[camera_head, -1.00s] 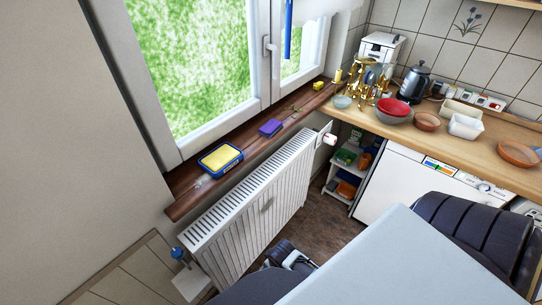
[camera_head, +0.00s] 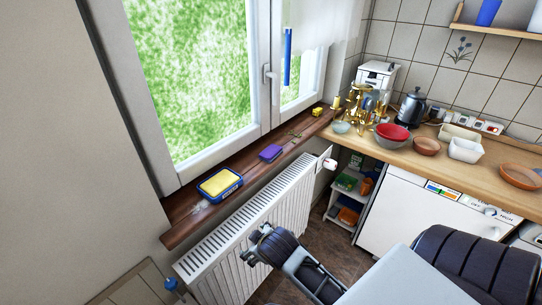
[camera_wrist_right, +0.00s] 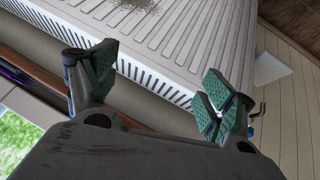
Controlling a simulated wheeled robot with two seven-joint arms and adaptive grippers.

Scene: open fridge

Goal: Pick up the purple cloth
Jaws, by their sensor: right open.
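The purple cloth (camera_head: 271,153) is a small folded purple block. It lies on the wooden windowsill (camera_head: 185,220), between a blue-and-yellow box and a small yellow item. My right gripper (camera_head: 256,246) is in front of the radiator, below the sill and apart from the cloth. The right wrist view shows its green-padded fingers (camera_wrist_right: 160,86) spread wide with nothing between them. I cannot make out the cloth clearly in that view. My left gripper is not in view.
The blue-and-yellow box (camera_head: 219,186) sits nearer on the sill, and the small yellow item (camera_head: 318,111) farther along. The white radiator (camera_head: 215,262) stands under the sill. Bowls and a kettle (camera_head: 412,105) crowd the counter (camera_head: 400,152) at right.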

